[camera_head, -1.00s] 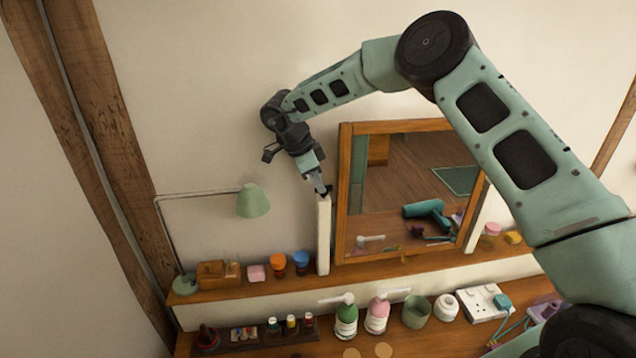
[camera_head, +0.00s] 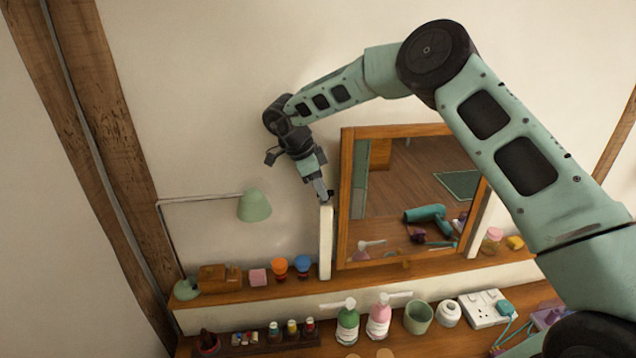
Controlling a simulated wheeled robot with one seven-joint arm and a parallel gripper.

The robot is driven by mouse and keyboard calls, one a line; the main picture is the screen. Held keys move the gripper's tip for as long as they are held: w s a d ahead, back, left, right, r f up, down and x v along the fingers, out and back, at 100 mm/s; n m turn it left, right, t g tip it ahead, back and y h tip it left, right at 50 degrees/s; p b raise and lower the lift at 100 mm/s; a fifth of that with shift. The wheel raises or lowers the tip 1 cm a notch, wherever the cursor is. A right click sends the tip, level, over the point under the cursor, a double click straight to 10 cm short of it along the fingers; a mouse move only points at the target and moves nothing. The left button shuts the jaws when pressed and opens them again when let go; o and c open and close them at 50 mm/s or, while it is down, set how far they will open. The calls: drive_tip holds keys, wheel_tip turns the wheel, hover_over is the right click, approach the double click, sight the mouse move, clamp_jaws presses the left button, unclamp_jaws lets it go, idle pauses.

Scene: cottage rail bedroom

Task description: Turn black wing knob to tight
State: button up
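The black wing knob (camera_head: 330,195) shows as a small dark shape near the top of the white post (camera_head: 326,243), beside the left edge of the wood-framed mirror (camera_head: 345,190). My gripper (camera_head: 323,196) points down at the post's top, its fingertips at or right beside the knob. The fingers overlap the knob in this view, so I cannot tell whether they are around it or only touching it. The knob's wing angle is too small to read.
A green lamp (camera_head: 254,205) stands left of the post. Orange (camera_head: 279,268) and blue-topped (camera_head: 302,265) jars sit on the shelf near the post's foot. Green (camera_head: 347,322) and pink (camera_head: 379,317) pump bottles stand below. The wall above the lamp is clear.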

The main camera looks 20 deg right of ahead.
drive_tip(key=shift+w+a+r+b, duration=0.1)
drive_tip(key=shift+a+r+b, duration=0.15)
drive_tip(key=shift+r+b, duration=0.2)
drive_tip(key=b+v, duration=0.4)
drive_tip(key=v, duration=1.2)
drive_tip(key=shift+r, duration=0.2)
